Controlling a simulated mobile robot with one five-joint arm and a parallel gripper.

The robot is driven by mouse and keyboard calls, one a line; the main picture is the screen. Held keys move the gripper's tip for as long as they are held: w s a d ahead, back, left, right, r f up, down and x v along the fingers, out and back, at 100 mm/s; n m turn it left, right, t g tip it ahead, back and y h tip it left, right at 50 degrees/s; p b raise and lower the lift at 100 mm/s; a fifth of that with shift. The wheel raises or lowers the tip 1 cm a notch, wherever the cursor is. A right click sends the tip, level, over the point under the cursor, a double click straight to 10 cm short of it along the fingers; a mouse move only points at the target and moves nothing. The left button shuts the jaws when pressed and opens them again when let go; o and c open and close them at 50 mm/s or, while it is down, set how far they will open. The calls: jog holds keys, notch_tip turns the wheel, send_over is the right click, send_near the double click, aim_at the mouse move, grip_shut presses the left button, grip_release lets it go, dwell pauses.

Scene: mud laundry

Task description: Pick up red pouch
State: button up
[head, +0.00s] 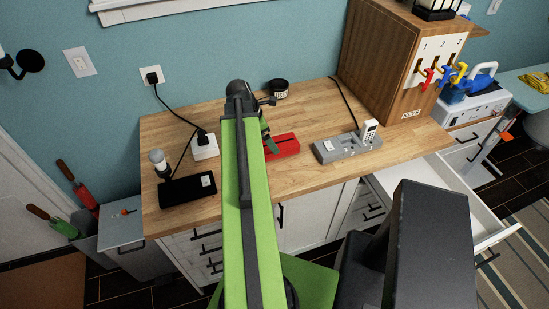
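A flat red item (287,145), which looks like the red pouch, lies on the wooden counter (235,170) near its middle. My green arm reaches up across the counter and hides the area just left of the red item. Part of my gripper (269,143) shows beyond the arm, coming down at the left end of the red item. I cannot tell whether it touches the item or is above it. The gap between its fingers is not visible.
A black case (188,190) and a white adapter (204,146) lie left of the arm. A dark jar (278,88) stands behind. A wooden key cabinet (385,60) and an open drawer (440,175) are at right.

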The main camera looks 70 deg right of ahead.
jog(key=shift+x, duration=0.95)
jog(key=shift+r, duration=0.1)
jog(key=b+x, duration=0.5)
jog(key=shift+w+d+f, duration=0.1)
jog(key=shift+w+f, duration=0.15)
jog(key=shift+w, duration=0.05)
jog(key=shift+r, duration=0.2)
jog(key=c, duration=1.8)
jog(key=shift+o, duration=0.2)
jog(key=shift+r+p, duration=0.5)
notch_tip(320, 180, up, 4)
jog(key=p, duration=0.4)
jog(key=s+r+p, duration=0.6)
jog(key=s, duration=0.5)
jog(key=shift+s, duration=0.35)
